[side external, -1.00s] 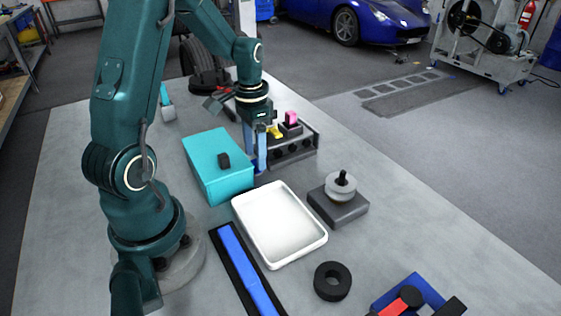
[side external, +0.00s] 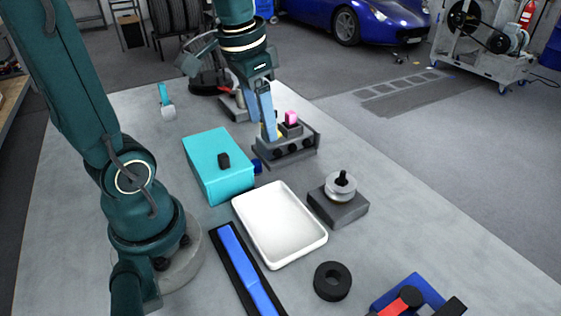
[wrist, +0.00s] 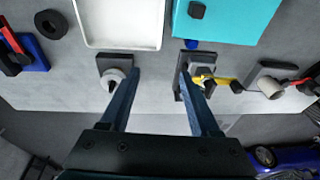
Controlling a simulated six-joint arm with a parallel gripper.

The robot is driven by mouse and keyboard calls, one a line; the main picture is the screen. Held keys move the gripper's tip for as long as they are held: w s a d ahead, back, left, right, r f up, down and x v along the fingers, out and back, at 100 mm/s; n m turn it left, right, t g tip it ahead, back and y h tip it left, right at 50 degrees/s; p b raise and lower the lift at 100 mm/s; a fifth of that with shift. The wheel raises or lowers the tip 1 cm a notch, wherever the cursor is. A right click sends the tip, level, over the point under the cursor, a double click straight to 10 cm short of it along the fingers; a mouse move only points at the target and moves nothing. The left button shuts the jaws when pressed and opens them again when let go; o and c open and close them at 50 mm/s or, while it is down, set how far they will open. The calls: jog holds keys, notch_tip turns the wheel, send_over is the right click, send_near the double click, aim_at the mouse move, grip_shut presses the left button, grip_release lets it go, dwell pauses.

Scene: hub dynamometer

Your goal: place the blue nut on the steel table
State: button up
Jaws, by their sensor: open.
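The blue nut (side external: 257,166) rests on the steel table (side external: 420,240), in the narrow space between the teal box and the grey rack. In the side view the teal box partly hides it. The wrist view shows it (wrist: 191,44) beside the lower edge of the teal box. My gripper (side external: 262,128) is open and empty, raised above the table near the rack. In the wrist view my two fingers (wrist: 160,72) are spread wide with nothing between them, and the nut lies beyond the right fingertip.
The teal box (side external: 218,175) carries a small black block. The grey rack (side external: 288,150) holds a pink-topped piece (side external: 291,118). A white tray (side external: 279,226), a grey block with stacked discs (side external: 338,207) and a black ring (side external: 332,281) stand nearer.

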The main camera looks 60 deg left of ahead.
jog(key=s+d+t, duration=0.3)
jog(key=s+d, duration=0.3)
jog(key=d, duration=0.1)
jog(key=shift+d+f+h, duration=0.25)
jog(key=shift+d+h, duration=0.05)
jog(key=shift+h, duration=0.1)
